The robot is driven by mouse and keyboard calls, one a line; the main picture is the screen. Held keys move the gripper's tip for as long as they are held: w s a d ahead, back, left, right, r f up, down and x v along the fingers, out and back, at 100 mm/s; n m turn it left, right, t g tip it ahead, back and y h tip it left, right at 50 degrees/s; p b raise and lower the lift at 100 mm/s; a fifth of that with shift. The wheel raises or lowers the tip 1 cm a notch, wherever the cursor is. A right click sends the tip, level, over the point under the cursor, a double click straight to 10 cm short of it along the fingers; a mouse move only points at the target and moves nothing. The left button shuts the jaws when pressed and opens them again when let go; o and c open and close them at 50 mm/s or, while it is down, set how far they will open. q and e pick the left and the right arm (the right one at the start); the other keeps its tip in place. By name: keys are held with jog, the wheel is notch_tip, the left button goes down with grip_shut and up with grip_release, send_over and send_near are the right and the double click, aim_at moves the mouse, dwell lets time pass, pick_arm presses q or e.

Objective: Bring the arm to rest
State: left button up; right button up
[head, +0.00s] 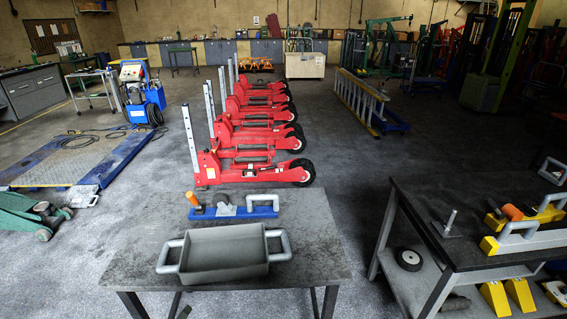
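Neither of my grippers shows in the head view. A grey tray (224,274) with a round handle at each end stands on the near table (318,240); it looks empty. Behind it on the same table lies a blue jack-like piece (264,211) with an orange upright grip (193,199) at its left end and a grey rounded part in its middle. A similar yellow piece (490,246) with an orange grip (512,212) and grey handles lies on the dark bench at the right, partly cut off by the frame edge.
The dark bench (425,205) carries an upright bolt on a plate (447,225). Its lower shelf holds a black wheel (409,259) and yellow wedges (519,293). Red trolley jacks (240,172) stand in a row behind the near table. Open floor (355,215) separates table and bench.

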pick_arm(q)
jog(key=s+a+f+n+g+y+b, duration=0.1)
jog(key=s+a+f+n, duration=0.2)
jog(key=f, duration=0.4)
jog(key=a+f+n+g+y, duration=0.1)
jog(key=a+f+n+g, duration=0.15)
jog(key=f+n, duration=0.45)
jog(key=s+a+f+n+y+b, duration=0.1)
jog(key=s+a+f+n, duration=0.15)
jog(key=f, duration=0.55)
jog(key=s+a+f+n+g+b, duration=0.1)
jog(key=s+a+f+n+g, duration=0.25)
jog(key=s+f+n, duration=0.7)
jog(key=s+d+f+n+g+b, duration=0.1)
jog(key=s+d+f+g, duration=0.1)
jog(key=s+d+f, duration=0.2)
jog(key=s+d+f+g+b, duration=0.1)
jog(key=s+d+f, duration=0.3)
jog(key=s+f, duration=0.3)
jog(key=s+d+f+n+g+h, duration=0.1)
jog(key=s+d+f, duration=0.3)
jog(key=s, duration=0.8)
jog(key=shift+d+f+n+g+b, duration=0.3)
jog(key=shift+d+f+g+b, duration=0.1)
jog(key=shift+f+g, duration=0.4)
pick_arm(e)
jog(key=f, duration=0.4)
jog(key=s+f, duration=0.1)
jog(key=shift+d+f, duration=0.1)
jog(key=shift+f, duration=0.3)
